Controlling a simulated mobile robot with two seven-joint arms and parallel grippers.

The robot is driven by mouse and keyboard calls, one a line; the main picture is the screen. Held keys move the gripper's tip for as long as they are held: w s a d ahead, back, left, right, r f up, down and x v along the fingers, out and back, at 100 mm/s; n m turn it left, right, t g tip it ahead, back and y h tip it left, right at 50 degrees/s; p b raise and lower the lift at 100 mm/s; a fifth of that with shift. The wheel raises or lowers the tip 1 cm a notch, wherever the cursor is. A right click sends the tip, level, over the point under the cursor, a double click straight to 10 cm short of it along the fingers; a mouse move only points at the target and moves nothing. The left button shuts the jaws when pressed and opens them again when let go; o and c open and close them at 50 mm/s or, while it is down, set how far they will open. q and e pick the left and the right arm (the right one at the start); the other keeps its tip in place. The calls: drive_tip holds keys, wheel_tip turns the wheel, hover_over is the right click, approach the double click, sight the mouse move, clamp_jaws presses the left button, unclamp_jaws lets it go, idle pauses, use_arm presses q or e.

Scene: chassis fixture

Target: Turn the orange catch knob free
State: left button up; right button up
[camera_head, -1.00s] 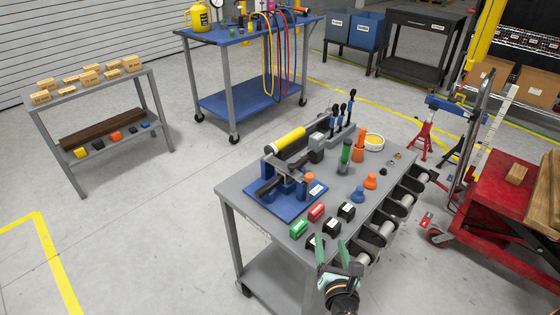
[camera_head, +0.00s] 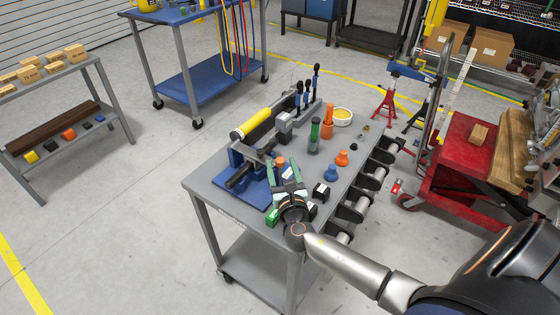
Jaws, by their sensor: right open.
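The blue fixture (camera_head: 240,189) stands on the grey table with a dark bar and a yellow cylinder (camera_head: 251,124) at its back. A small orange knob (camera_head: 280,161) shows at the fixture's right side. My right gripper (camera_head: 282,172), with green fingers, is open, and the orange knob shows between and just beyond its fingertips. I cannot tell whether the fingers are around the knob or only above and in front of it. The gripper hides the knob's lower part and the fixture's near right corner. My left gripper is out of view.
Close by on the grey table (camera_head: 229,208) are a green block (camera_head: 272,217), a black block (camera_head: 321,192), a blue knob (camera_head: 330,174) and a loose orange knob (camera_head: 342,158). A green cylinder (camera_head: 314,136) and an orange one (camera_head: 327,121) stand behind. Black-and-grey holders line the right edge.

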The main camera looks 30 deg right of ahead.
drive_tip(key=shift+x, duration=1.1)
clamp_jaws()
